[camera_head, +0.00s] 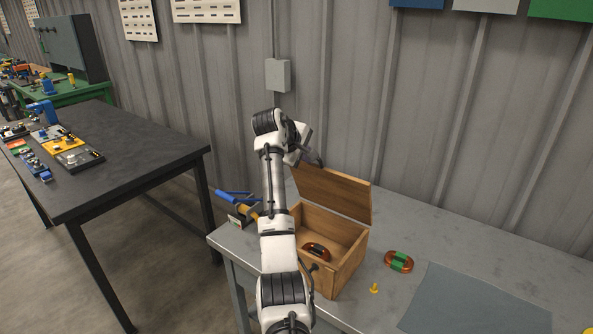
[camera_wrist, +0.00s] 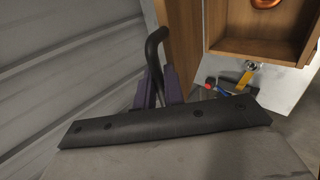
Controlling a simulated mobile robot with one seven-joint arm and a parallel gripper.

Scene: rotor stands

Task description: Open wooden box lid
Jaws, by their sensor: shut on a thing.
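The wooden box (camera_head: 345,275) stands on the grey table with its front open to view. Its lid (camera_head: 335,194) is raised, standing roughly upright and leaning back along the rear edge. In the wrist view the gripper (camera_wrist: 158,88) shows dark fingers against the lid (camera_wrist: 181,35), with the open box (camera_wrist: 255,47) to the right. An orange-brown ring-shaped part (camera_head: 316,251) lies inside the box.
On the table (camera_head: 420,232) right of the box are an orange-and-green part (camera_head: 399,261), a small yellow piece (camera_head: 374,288) and a grey mat (camera_head: 475,303). A blue-handled tool (camera_head: 236,197) is left of the box. The corrugated wall (camera_head: 420,110) is close behind.

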